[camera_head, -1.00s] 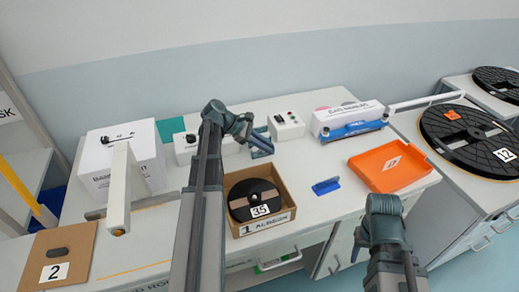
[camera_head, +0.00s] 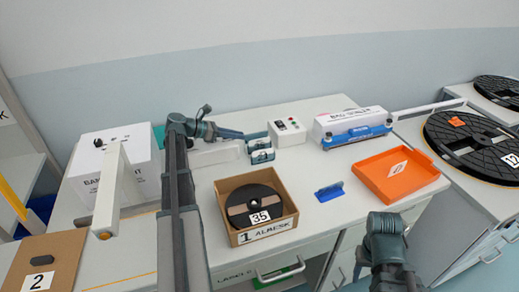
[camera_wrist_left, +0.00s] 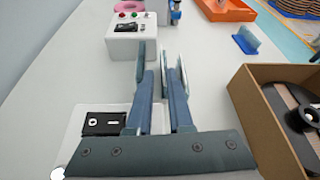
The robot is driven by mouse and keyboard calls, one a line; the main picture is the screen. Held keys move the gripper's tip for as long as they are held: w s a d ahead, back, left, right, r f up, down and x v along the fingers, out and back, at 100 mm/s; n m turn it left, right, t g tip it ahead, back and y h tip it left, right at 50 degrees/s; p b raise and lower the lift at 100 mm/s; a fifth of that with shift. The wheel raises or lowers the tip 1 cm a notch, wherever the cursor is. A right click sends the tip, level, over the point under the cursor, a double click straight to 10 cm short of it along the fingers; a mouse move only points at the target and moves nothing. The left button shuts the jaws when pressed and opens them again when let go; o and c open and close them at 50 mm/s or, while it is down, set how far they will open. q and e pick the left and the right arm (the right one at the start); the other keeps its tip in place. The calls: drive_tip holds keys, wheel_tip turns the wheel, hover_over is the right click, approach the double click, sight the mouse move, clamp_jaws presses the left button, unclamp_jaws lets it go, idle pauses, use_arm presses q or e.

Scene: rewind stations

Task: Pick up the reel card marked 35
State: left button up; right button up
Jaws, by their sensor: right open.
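A black reel (camera_head: 240,198) lies flat in an open cardboard box (camera_head: 221,212) on the table. Its white card marked 35 (camera_head: 260,216) faces me at the reel's front edge. In the left wrist view the reel (camera_wrist_left: 285,108) is partly cut off at the right. My left gripper (camera_head: 260,150) is open and empty, behind the cardboard box and apart from it. Its two fingers (camera_wrist_left: 161,95) show in the left wrist view. My right gripper (camera_head: 364,262) is open at the lower right, in front of the table's edge, its fingers mostly hidden.
An orange tray (camera_head: 415,185) and a blue holder (camera_head: 329,192) lie right of the cardboard box. A control box (camera_head: 287,131) and a white carton with blue (camera_head: 352,124) stand behind.

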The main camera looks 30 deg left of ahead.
use_arm(q)
drive_tip(key=shift+b+x, duration=1.35)
drive_tip(key=shift+x, duration=2.5)
drive_tip(key=shift+s+d+f, duration=0.1)
drive_tip(key=shift+s, duration=0.1)
clamp_jaws()
